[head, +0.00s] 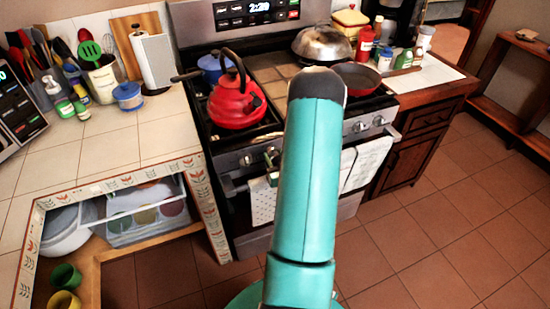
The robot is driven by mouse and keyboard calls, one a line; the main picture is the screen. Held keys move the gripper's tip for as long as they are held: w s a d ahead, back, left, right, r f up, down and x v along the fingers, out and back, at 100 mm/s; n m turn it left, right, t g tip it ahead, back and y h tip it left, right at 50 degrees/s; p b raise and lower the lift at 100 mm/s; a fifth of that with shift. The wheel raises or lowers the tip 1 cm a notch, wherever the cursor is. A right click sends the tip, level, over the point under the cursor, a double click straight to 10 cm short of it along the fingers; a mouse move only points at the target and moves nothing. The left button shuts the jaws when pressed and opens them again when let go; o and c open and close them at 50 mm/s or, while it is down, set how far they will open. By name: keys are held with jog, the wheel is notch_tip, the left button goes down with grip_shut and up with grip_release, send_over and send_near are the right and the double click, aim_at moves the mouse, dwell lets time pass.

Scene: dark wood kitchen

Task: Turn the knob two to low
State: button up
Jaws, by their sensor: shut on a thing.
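The stove's front panel carries several knobs. Two show left of my arm: one knob (246,160) at the far left and another knob (271,153) close to the arm's edge. Two more show on the right: a knob (360,126) and the rightmost knob (379,121). My teal arm stands in front of the stove and covers the middle of the panel. My gripper does not show; the arm hides that area. I cannot tell which knob is knob two or what its setting is.
A red kettle (236,100), a blue pot (212,68), a red pan (358,78) and a domed lid (322,43) sit on the stovetop. Towels (366,163) hang on the oven front. A tiled counter (110,150) stands left. The tiled floor (440,220) at right is clear.

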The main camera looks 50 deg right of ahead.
jog(key=shift+n, duration=0.3)
jog(key=o, duration=1)
jog(key=shift+s, duration=0.15)
jog(key=v, duration=1.3)
jog(key=shift+s+a+f, duration=0.1)
jog(key=shift+s+a, duration=0.1)
jog(key=shift+s, duration=0.05)
